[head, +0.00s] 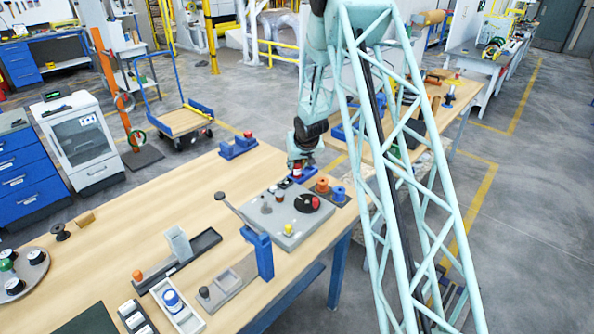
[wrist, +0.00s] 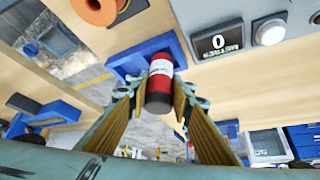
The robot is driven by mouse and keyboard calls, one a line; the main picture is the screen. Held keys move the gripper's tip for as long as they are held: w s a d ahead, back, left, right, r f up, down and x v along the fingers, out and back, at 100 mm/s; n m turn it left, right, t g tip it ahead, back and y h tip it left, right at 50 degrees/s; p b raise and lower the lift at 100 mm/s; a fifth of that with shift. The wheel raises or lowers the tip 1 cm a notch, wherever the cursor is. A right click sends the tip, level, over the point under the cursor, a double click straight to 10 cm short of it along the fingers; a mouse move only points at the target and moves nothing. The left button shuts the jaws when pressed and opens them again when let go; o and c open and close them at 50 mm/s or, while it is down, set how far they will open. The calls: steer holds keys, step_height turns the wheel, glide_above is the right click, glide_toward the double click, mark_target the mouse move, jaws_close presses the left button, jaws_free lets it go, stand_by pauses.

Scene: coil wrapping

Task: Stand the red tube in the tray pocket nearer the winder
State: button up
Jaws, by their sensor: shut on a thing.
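The red tube (wrist: 161,72), with a white label band and a dark near end, is between the fingers of my gripper (wrist: 160,103) in the wrist view. My gripper is shut on it. In the head view, my gripper (head: 298,166) is low over the far right part of the table, with the red tube (head: 297,172) showing small below it. A blue holder (wrist: 126,66) lies around the tube's far end; I cannot tell whether they touch. A pale tray (head: 190,322) at the front holds a blue-topped piece. The winder cannot be identified surely.
A grey machine (head: 290,232) with a red-and-black dial stands just in front of my gripper. Its meter display (wrist: 218,41) reads 0. Orange (head: 322,184) and blue (head: 338,193) spools stand close at the right. The table's middle left (head: 140,235) is mostly clear.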

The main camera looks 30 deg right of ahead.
steer(key=shift+f, duration=0.7)
steer(key=shift+f, duration=0.15)
steer(key=o, duration=0.8)
steer(key=shift+o, duration=0.2)
steer(key=shift+r, duration=0.25)
steer(key=p+v, duration=0.1)
steer(key=v, duration=1)
steer(key=shift+s+r, duration=0.25)
steer(key=shift+r, duration=0.05)
